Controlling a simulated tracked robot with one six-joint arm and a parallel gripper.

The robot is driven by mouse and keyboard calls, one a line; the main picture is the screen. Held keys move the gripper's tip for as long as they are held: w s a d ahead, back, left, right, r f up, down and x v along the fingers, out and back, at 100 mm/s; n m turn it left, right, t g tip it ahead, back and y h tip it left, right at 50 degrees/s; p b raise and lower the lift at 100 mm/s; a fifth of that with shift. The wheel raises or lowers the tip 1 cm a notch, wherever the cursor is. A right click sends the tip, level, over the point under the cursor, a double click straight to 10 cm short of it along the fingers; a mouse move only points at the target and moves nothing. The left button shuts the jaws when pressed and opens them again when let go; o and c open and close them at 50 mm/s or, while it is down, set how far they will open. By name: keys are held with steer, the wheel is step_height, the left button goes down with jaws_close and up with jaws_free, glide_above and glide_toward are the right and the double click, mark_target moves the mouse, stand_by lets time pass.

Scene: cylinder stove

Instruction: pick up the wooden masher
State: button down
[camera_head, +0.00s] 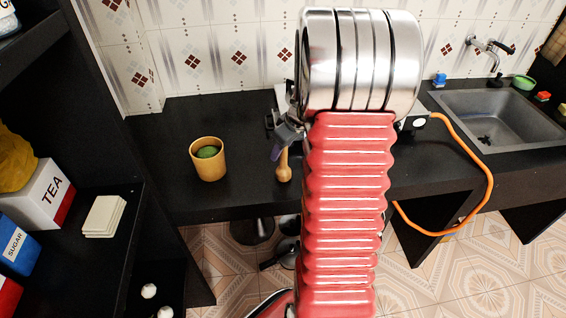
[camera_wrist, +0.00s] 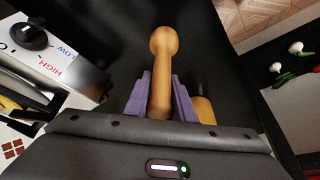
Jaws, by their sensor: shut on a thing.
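The wooden masher (camera_head: 284,167) is a light-brown turned piece with a rounded knob end. It shows over the black counter in the head view, its upper part hidden by my gripper. In the wrist view the masher (camera_wrist: 163,62) runs between the purple finger pads, with its knob pointing away from the wrist. My gripper (camera_head: 278,148) is shut on the masher's shaft; its pads (camera_wrist: 162,98) press it from both sides. I cannot tell whether the masher touches the counter.
A wooden cup (camera_head: 208,168) with a green thing in it stands left of the masher; its edge shows beside my right pad in the wrist view (camera_wrist: 205,110). A stove knob panel (camera_wrist: 50,52) is at upper left there. A sink (camera_head: 505,115) and orange hose (camera_head: 488,170) are right.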

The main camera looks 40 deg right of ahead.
steer(key=shift+r, duration=0.1)
step_height(320, 180, up, 10)
steer(key=shift+f, duration=0.1)
stand_by(0.4)
steer(key=shift+a, duration=0.1)
stand_by(0.4)
